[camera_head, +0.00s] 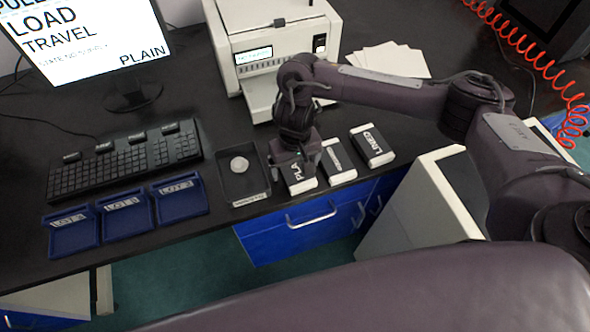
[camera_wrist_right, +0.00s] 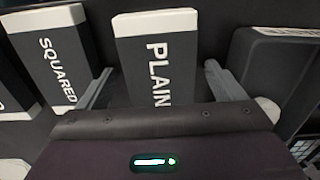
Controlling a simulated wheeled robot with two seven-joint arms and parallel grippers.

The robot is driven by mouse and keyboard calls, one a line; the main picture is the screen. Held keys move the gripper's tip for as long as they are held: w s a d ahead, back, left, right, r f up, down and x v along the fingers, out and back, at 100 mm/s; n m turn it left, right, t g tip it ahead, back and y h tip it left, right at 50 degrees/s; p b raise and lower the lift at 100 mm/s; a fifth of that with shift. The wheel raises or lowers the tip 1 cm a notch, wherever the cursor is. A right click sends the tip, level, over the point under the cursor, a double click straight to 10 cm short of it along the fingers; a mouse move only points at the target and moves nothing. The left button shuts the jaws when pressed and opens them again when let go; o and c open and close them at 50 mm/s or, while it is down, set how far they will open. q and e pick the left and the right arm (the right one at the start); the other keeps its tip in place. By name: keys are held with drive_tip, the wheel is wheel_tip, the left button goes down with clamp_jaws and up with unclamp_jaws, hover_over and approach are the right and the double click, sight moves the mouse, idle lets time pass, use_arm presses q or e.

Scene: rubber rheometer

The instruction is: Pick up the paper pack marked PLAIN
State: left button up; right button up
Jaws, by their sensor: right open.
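The paper pack marked PLAIN (camera_head: 302,186), dark with white ends, lies at the front of the black bench, partly hidden by my right gripper in the head view. In the right wrist view the PLAIN pack (camera_wrist_right: 157,50) stands between the two grey fingers of my right gripper (camera_wrist_right: 159,68), with a gap on each side. My right gripper (camera_head: 292,168) is open and empty, pointing down over the pack. I cannot tell how far the fingertips are above the bench. My left gripper is not in view.
The SQUARED pack (camera_head: 337,160) lies close beside it, then the LINED pack (camera_head: 372,146). A black tray (camera_head: 233,191) with a pale round object (camera_head: 239,164) sits close on the left. Blue lot trays (camera_head: 125,222), a keyboard (camera_head: 125,165) and a white machine (camera_head: 255,92) stand around.

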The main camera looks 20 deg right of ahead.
drive_tip(key=c, duration=1.1)
drive_tip(key=shift+r, duration=0.15)
drive_tip(key=shift+c, duration=0.2)
